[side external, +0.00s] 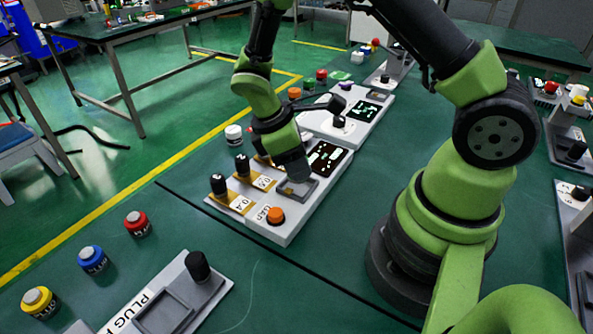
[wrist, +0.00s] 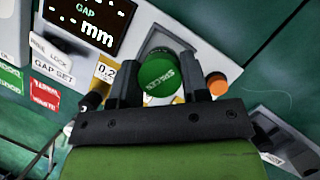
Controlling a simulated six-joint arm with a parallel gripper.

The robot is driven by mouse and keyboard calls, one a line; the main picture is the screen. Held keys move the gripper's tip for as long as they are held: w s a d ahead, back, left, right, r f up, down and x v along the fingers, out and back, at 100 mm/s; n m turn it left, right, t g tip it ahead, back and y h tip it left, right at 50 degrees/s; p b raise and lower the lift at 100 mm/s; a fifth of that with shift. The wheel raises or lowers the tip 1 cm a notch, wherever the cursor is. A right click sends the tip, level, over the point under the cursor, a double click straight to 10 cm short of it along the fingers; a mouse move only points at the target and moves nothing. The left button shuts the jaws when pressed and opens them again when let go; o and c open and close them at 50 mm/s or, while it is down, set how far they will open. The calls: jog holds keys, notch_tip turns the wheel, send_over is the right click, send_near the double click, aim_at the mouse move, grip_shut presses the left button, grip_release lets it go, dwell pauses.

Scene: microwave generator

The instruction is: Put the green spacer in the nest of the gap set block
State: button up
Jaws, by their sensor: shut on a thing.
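The green spacer (wrist: 158,84), round with a lettered top, sits between the fingers of my gripper (wrist: 160,88), which is shut on it. The gap set block (side external: 258,221) is a white box with a dark display, black knobs and an orange button. Its nest (side external: 311,187) is a grey square recess with a raised rim, which also shows in the wrist view (wrist: 151,39) just beyond the spacer. In the side view my gripper (side external: 298,178) is right over the nest and hides the spacer. Whether the spacer touches the nest floor I cannot tell.
The orange button (side external: 275,215) and black knobs (side external: 218,184) stand up near the nest. Another white block (side external: 345,120) adjoins behind. Red (side external: 137,224), blue (side external: 92,260) and yellow (side external: 40,302) capped pieces stand at left. A plug block (side external: 165,305) lies in front.

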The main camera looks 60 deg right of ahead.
jog(key=shift+f, duration=1.4)
jog(key=shift+f, duration=0.15)
jog(key=shift+f, duration=0.4)
jog(key=o, duration=1)
jog(key=shift+o, duration=0.5)
jog(key=v, duration=1.2)
jog(key=shift+r, duration=0.35)
jog(key=s+a+r+m+t+y, duration=0.2)
jog(key=s+r+m+t+y, duration=0.3)
jog(key=s+r+m+t, duration=0.5)
jog(key=shift+s+r+m+t, duration=0.3)
jog(key=shift+s+r+m, duration=0.9)
jog(key=shift+s+r, duration=1.3)
